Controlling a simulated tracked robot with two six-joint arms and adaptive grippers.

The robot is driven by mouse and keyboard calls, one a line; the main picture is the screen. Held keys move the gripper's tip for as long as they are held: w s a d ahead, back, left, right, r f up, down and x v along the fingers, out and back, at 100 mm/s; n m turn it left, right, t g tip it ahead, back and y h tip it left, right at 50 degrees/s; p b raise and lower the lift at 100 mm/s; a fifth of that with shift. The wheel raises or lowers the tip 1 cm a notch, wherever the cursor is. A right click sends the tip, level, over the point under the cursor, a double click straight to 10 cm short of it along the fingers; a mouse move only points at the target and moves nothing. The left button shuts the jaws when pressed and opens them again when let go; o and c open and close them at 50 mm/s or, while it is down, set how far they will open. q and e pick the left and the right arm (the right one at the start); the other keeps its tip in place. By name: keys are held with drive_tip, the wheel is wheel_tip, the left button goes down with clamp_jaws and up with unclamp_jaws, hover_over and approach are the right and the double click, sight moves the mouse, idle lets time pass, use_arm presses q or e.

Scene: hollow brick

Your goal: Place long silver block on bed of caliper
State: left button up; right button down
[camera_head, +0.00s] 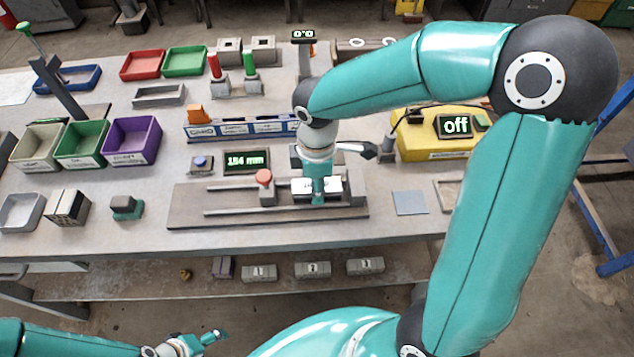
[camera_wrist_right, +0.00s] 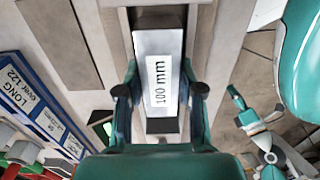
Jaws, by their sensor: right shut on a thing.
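The long silver block (camera_wrist_right: 158,65), labelled 100 mm, is between the fingers of my right gripper (camera_wrist_right: 158,95). In the head view the block (camera_head: 331,187) is at the right part of the caliper bed (camera_head: 187,213), low over or on it; whether it touches is unclear. My right gripper (camera_head: 318,190) is shut on it from above. The caliper's slider has a red-orange knob (camera_head: 264,177) left of the block. A lit mm display (camera_head: 246,161) stands behind the bed. My left gripper (camera_head: 205,342) is low at the front, away from the table, its opening unclear.
Blue label rack (camera_head: 240,129) stands behind the caliper. A yellow box (camera_head: 435,140) with an "off" display is at right. A grey-blue plate (camera_head: 410,202) lies right of the bed. Green (camera_head: 82,146) and purple (camera_head: 131,141) bins stand left. Numbered grey blocks (camera_head: 312,270) sit on the lower shelf.

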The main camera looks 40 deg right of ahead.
drive_tip(key=c, duration=0.7)
unclamp_jaws()
drive_tip(key=shift+f, duration=0.1)
drive_tip(key=shift+r, duration=0.2)
wheel_tip(320, 180, up, 12)
drive_tip(key=shift+f+p, duration=0.1)
drive_tip(key=shift+p, duration=0.3)
